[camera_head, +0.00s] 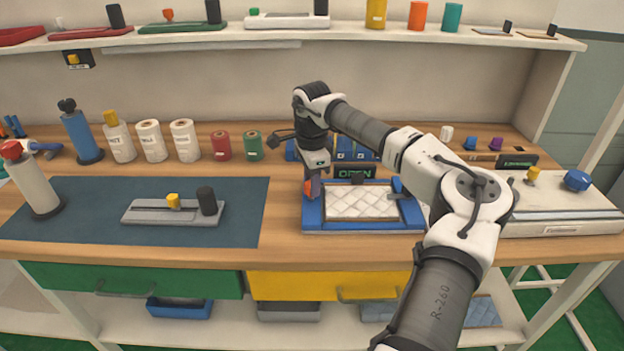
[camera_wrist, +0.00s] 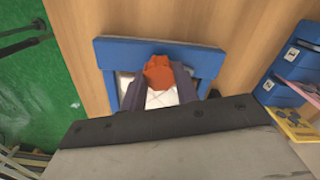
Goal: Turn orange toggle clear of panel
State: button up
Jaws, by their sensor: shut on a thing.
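A blue frame (camera_head: 362,228) lies on the wooden bench and holds a white quilted panel (camera_head: 362,203). An orange toggle (camera_head: 307,188) sits at the frame's left side, partly hidden by my gripper (camera_head: 312,190). In the wrist view the toggle (camera_wrist: 158,74) stands between the two fingers of my gripper (camera_wrist: 162,82), which are shut on it. The panel (camera_wrist: 162,98) shows just below the toggle there. Whether the held toggle overlaps the panel is unclear.
An "OPEN" sign (camera_head: 355,172) stands behind the frame, with blue bins (camera_head: 345,150) behind it. A dark mat (camera_head: 90,220) with a grey sliding device (camera_head: 150,212) is to the left. A white sealer-like machine (camera_head: 560,215) is to the right.

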jog(key=shift+n, duration=1.6)
jog(key=o, duration=1)
jog(key=shift+c, duration=0.2)
notch_tip(320, 180, up, 14)
jog(key=b, duration=0.1)
jog(key=shift+b, duration=0.4)
jog(key=shift+a+f, duration=0.1)
